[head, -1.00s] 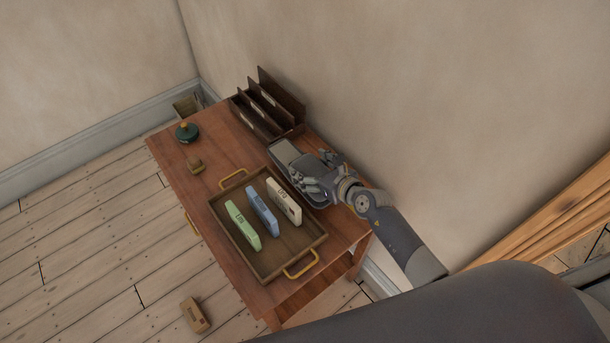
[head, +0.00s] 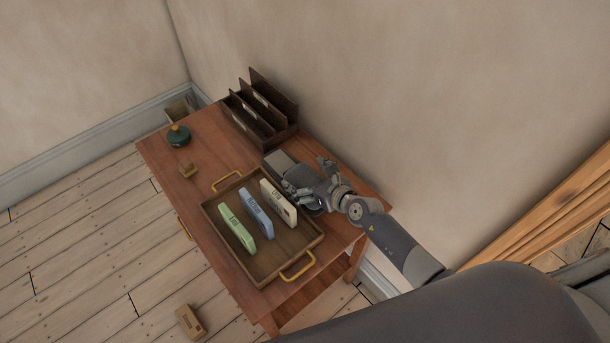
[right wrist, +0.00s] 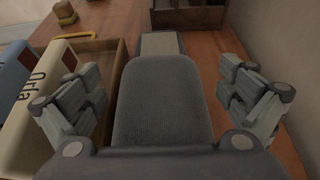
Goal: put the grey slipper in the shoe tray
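The block also shows in the head view (head: 277,161). My right gripper (head: 307,180) is open over the object and hides much of it. In the right wrist view, the gripper's fingers (right wrist: 165,102) stand apart on either side of the object, with gaps showing. My left gripper is not in view. I cannot make out a shoe tray.
A wooden tray (head: 283,245) with brass handles holds green, blue and cream upright boxes, left of my gripper. A dark divided organizer (head: 251,124) stands at the table's back.

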